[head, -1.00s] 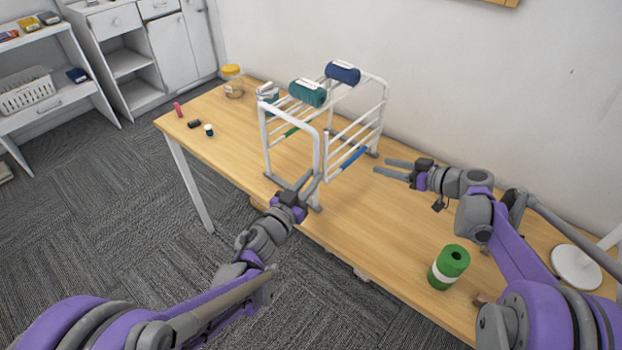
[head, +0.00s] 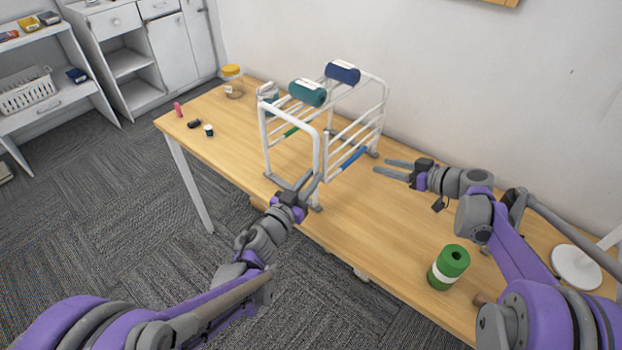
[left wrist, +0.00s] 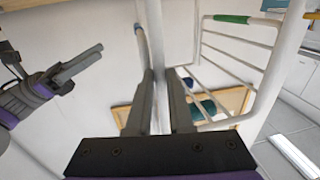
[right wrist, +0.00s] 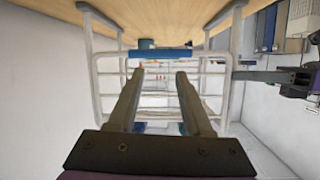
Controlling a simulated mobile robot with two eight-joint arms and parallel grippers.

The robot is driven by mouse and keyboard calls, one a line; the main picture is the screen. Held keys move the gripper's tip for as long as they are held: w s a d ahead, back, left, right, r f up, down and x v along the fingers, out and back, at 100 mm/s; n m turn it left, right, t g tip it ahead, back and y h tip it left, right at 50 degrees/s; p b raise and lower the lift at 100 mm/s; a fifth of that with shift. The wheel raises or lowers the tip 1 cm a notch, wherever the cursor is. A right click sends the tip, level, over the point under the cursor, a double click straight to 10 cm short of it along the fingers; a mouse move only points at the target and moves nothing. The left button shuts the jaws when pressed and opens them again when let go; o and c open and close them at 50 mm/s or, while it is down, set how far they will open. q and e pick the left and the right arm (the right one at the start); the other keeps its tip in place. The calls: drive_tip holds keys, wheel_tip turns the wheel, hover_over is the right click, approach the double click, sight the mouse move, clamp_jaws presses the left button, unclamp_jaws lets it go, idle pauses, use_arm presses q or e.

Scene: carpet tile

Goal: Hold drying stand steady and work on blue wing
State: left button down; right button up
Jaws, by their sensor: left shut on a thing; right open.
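The white drying stand (head: 317,146) stands upright on the table, with teal and navy rolls on its top. Its blue wing (head: 352,158), a rack of white bars with a blue lower bar, hangs on the right side; the blue bar also shows in the right wrist view (right wrist: 160,53). A green bar (head: 291,132) marks the other wing, which also shows in the left wrist view (left wrist: 232,19). My left gripper (head: 295,184) is shut on the stand at its near post, low down. My right gripper (head: 387,166) is open and empty, its fingers pointing at the blue wing, apart from it.
A green-and-white roll (head: 449,267) stands near the table's front edge. A yellow-lidded jar (head: 233,82) and several small items are at the table's left end. A wall runs behind the table (head: 350,215). Clear tabletop lies between the stand and the green roll.

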sight(354, 156)
drive_tip(key=shift+c, duration=1.4)
drive_tip(key=w+a+f+m, duration=0.1)
drive_tip(key=w+a+m, duration=0.1)
drive_tip(key=m, duration=0.3)
drive_tip(key=w+a+f+m+y, duration=0.1)
drive_tip(key=w+a+m, duration=0.2)
drive_tip(key=m, duration=0.2)
drive_tip(key=w+a+f+m, duration=0.2)
drive_tip(key=a+m, duration=0.1)
drive_tip(key=m, duration=0.3)
drive_tip(key=shift+w+a+t+y, duration=0.15)
drive_tip(key=shift+a+t+y, duration=0.15)
drive_tip(key=shift+y, duration=0.1)
clamp_jaws()
